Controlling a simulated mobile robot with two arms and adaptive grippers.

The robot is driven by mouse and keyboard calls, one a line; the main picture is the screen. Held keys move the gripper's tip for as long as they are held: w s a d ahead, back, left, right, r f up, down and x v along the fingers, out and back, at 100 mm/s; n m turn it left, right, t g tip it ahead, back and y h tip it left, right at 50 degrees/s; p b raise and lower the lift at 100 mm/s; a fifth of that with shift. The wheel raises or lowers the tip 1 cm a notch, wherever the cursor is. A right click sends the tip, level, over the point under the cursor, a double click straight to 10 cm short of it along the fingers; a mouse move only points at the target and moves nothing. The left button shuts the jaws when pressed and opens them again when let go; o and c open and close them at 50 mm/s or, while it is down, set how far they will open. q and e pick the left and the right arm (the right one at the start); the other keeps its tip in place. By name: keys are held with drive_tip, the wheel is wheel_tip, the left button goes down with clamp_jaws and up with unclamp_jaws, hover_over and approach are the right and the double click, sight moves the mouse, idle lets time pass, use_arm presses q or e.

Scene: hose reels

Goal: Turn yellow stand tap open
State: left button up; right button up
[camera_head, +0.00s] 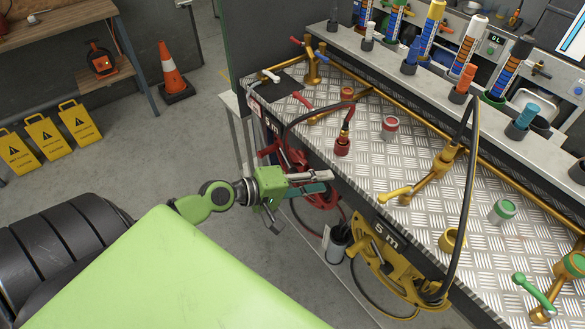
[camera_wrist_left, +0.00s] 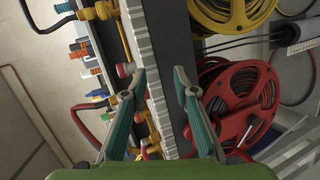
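The yellow stand tap (camera_head: 440,162) stands on the metal bench top in the head view. Its yellow lever (camera_head: 395,193) points left, towards the bench's front edge. A black hose arches up from near the tap and down to the yellow reel (camera_head: 400,268). My left gripper (camera_head: 303,202) is at the bench's front edge, left of the tap and apart from it, near the red reel (camera_head: 318,188). In the left wrist view its fingers (camera_wrist_left: 158,78) are spread with nothing between them. I cannot tell which fitting there is the yellow tap. My right gripper is out of view.
The bench top (camera_head: 350,180) also bears a red hose fitting (camera_head: 342,145), a red-topped can (camera_head: 390,127), a green-topped can (camera_head: 503,211) and a green-levered tap (camera_head: 535,292). A brass pipe and a shelf of coloured tubes run behind. Open floor lies left of the bench.

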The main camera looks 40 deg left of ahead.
use_arm(q)
drive_tip(key=s+a+f+y, duration=0.1)
drive_tip(key=a+f, duration=0.2)
drive_tip(key=f, duration=0.4)
drive_tip(key=a+f+m+g+y, duration=0.1)
drive_tip(key=a+f+y, duration=0.1)
drive_tip(key=f, duration=0.5)
drive_tip(key=shift+s+a+f+y, duration=0.3)
drive_tip(key=shift+s+a, duration=0.05)
drive_tip(key=shift+a, duration=0.4)
